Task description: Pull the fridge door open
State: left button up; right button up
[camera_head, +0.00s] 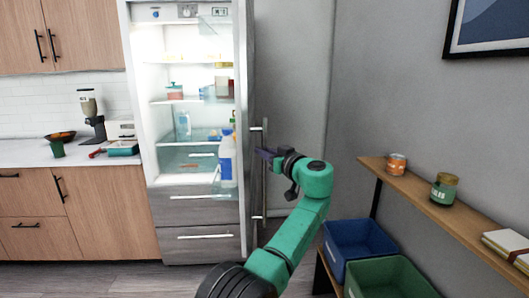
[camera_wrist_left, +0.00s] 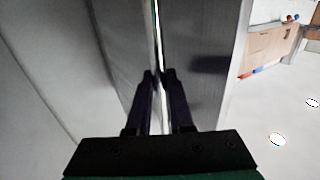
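The fridge (camera_head: 150,105) stands open in the head view, its lit shelves showing. Its grey door (camera_head: 246,60) is swung out on the right side and seen nearly edge-on. The long upright metal door handle (camera_head: 257,195) is on the door's outer face. My left gripper (camera_head: 264,154) reaches the handle at its upper part. In the left wrist view, the two dark fingers of my left gripper (camera_wrist_left: 157,85) close on either side of the bright, thin handle bar (camera_wrist_left: 157,30). My right gripper is not in view.
Bottles (camera_head: 227,160) stand inside the fridge near the door. A wooden shelf (camera_head: 415,188) with jars is along the right wall, with blue (camera_head: 358,240) and green (camera_head: 388,280) bins below. A counter (camera_head: 30,153) is at left. Floor before the fridge is clear.

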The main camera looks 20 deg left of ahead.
pick_arm(q)
jog(key=o, duration=0.4)
jog(key=shift+r, duration=0.25)
jog(key=b+v, duration=0.1)
jog(key=v, duration=0.3)
jog(key=b+v, duration=0.2)
jog(key=v, duration=0.3)
jog(key=b+v, duration=0.1)
jog(key=v, duration=0.4)
jog(key=shift+d+f, duration=0.1)
jog(key=shift+f, duration=0.15)
